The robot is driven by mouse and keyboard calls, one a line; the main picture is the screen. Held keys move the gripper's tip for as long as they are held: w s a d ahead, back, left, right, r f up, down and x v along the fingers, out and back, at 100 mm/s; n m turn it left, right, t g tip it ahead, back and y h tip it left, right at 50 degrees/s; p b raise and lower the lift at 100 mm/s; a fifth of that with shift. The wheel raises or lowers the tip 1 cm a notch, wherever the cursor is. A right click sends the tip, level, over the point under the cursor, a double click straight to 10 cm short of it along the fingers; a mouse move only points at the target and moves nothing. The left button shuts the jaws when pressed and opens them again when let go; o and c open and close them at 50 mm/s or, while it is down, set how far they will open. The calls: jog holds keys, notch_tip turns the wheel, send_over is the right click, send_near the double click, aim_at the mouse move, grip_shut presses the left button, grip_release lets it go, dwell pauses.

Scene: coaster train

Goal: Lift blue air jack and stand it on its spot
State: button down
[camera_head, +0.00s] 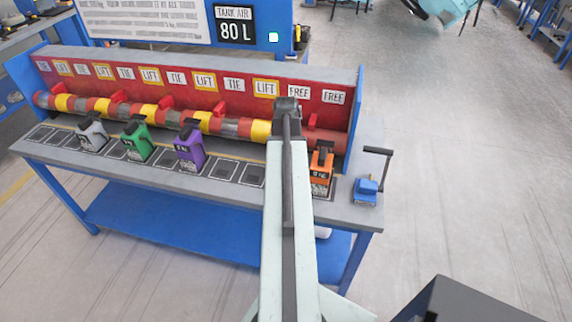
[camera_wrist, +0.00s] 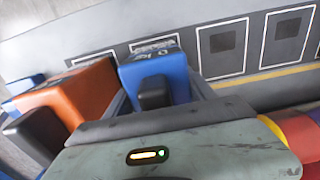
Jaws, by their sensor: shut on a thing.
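The blue air jack (camera_wrist: 176,66) shows in the wrist view, with a dark block on its near face. My gripper (camera_wrist: 162,88) is shut on it, one finger on each side. Dark outlined spots lie on the grey bench top just beyond it, one (camera_wrist: 154,44) partly hidden by the jack. I cannot tell whether its base touches the bench. In the head view my arm hides both the gripper and this jack. The orange jack (camera_head: 321,170) stands right of my arm; in the wrist view it is close left of the blue jack (camera_wrist: 82,90).
Grey (camera_head: 92,134), green (camera_head: 138,143) and purple (camera_head: 190,148) jacks stand left along the bench (camera_head: 225,196). Empty spots (camera_head: 225,169) lie between purple and my arm. A small blue device with a black handle (camera_head: 367,190) sits at the right end. A red-yellow tube (camera_head: 205,121) runs behind.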

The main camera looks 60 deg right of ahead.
jog(key=shift+f, duration=0.3)
jog(key=shift+c, duration=1.2)
grip_release()
notch_tip(320, 180, up, 8)
jog(key=p, duration=0.7)
jog(key=shift+f, duration=0.1)
